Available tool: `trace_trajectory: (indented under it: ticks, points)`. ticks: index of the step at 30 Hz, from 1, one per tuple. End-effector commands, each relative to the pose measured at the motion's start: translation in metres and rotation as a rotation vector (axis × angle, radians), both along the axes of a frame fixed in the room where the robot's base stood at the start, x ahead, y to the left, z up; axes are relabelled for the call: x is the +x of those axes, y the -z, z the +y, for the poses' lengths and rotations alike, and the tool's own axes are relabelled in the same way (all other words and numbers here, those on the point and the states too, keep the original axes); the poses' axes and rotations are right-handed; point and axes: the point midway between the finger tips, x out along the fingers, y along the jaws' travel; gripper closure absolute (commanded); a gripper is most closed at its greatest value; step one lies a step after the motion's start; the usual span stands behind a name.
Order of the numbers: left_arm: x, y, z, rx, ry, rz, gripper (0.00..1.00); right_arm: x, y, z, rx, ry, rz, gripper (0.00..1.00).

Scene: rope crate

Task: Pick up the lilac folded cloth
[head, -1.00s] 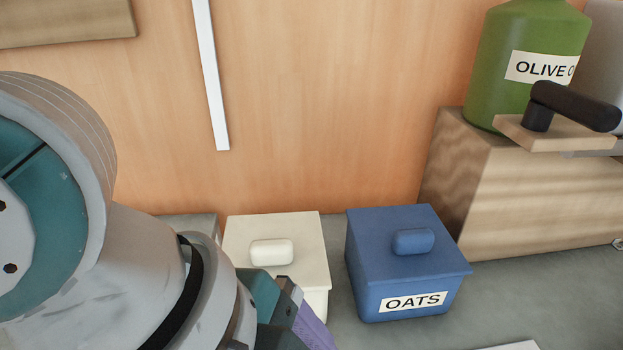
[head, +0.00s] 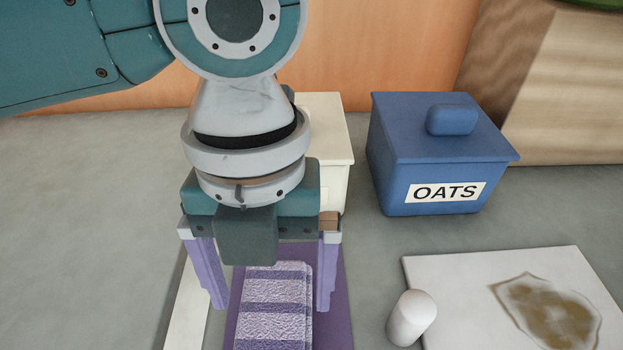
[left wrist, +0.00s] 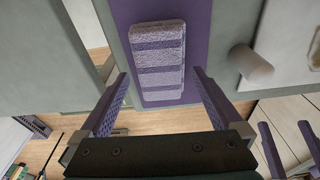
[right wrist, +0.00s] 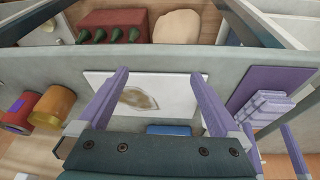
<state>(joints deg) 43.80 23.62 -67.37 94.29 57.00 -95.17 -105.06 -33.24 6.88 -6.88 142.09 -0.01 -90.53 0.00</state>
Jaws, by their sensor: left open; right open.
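The lilac folded cloth (head: 272,308), with lighter and darker stripes, lies flat on a purple mat (head: 338,312). It also shows in the left wrist view (left wrist: 160,62) and at the right of the right wrist view (right wrist: 262,108). My left gripper (head: 270,308) is open and points down over the cloth, one finger to each side in the head view. In the left wrist view its fingertips (left wrist: 160,74) stand apart near the cloth's lower end, with nothing between them held. My right gripper (right wrist: 160,73) is open and empty, facing the white board; it is outside the head view.
A blue OATS box (head: 430,165) and a cream box (head: 330,150) stand behind. A white board (head: 450,285) with a brown patch lies to the right, a white rounded cylinder (head: 411,318) beside it. A pale strip (head: 188,315) lies left of the mat. The counter further left is clear.

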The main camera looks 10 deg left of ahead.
Motion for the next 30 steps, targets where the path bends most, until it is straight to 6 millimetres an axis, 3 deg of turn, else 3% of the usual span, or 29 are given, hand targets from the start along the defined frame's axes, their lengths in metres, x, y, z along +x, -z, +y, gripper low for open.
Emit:
trace_trajectory:
  ticks: [7, 16, 30]
  points:
    - [-0.007, 0.038, -0.003, 0.000, 0.000, 0.001, 0.00, 0.000, 0.009, 0.000, 0.000, 0.000, 0.000, 0.00]
    - [-0.007, 0.043, -0.003, -0.001, 0.000, -0.001, 0.00, 0.000, 0.009, 0.000, 0.000, 0.000, 0.001, 0.00]
    - [-0.007, 0.042, -0.003, 0.000, 0.000, -0.002, 0.53, 0.000, 0.009, 0.000, 0.000, -0.001, 0.001, 0.00]
